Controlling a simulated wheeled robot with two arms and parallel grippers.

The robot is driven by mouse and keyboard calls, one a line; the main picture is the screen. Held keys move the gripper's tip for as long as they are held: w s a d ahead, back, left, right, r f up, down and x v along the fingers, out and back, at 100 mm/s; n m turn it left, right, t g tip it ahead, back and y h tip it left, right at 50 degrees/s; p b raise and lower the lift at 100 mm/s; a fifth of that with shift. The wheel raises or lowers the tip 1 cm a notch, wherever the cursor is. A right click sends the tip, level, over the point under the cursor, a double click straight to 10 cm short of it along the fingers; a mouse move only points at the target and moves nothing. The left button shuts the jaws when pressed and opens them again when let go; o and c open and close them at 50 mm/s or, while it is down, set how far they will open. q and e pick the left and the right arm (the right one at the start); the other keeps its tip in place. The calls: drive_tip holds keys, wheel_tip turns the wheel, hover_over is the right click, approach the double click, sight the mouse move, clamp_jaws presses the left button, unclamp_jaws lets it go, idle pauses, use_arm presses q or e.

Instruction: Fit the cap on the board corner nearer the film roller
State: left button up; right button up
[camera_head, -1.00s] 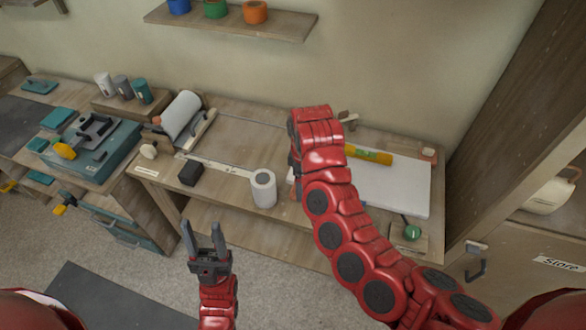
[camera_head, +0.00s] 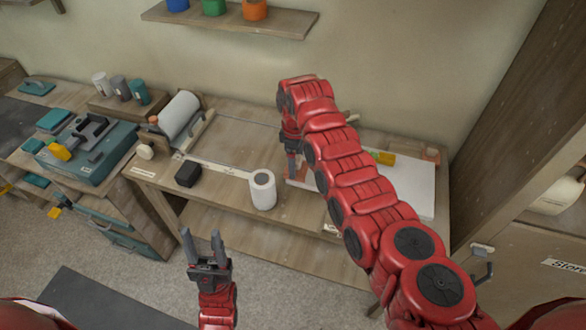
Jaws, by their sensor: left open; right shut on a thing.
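The white board (camera_head: 415,187) lies on the right part of the bench, its middle hidden behind my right arm. A pinkish cap (camera_head: 431,154) sits at its far right corner. The film roller (camera_head: 178,116), with a white roll, stands to the left on the bench. My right gripper (camera_head: 291,168) points down over the board's left end, the end nearer the roller. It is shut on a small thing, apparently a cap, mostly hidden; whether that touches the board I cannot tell. My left gripper (camera_head: 204,246) is open and empty, in front of the bench.
A white roll (camera_head: 263,190) stands upright at the bench's front edge, close to the board's left end. A black block (camera_head: 188,174) is further left. The bench between film roller and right gripper is mostly clear.

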drive_tip(key=w+b, duration=0.1)
drive_tip(key=b, duration=0.2)
drive_tip(key=shift+a+f, duration=0.1)
drive_tip(key=shift+a, duration=0.3)
drive_tip(key=shift+a+f+p, duration=0.1)
drive_tip(key=shift+f+p, duration=0.3)
drive_tip(key=shift+p, duration=0.35)
drive_tip(key=shift+f+b, duration=0.5)
drive_tip(key=shift+f, duration=0.55)
drive_tip(key=shift+f, duration=0.1)
drive_tip(key=shift+f+b, duration=0.55)
drive_tip(key=shift+b, duration=0.2)
drive_tip(key=o, duration=1.4)
drive_tip(key=shift+r, duration=0.1)
drive_tip(key=shift+o, duration=0.2)
drive_tip(key=shift+r, duration=0.1)
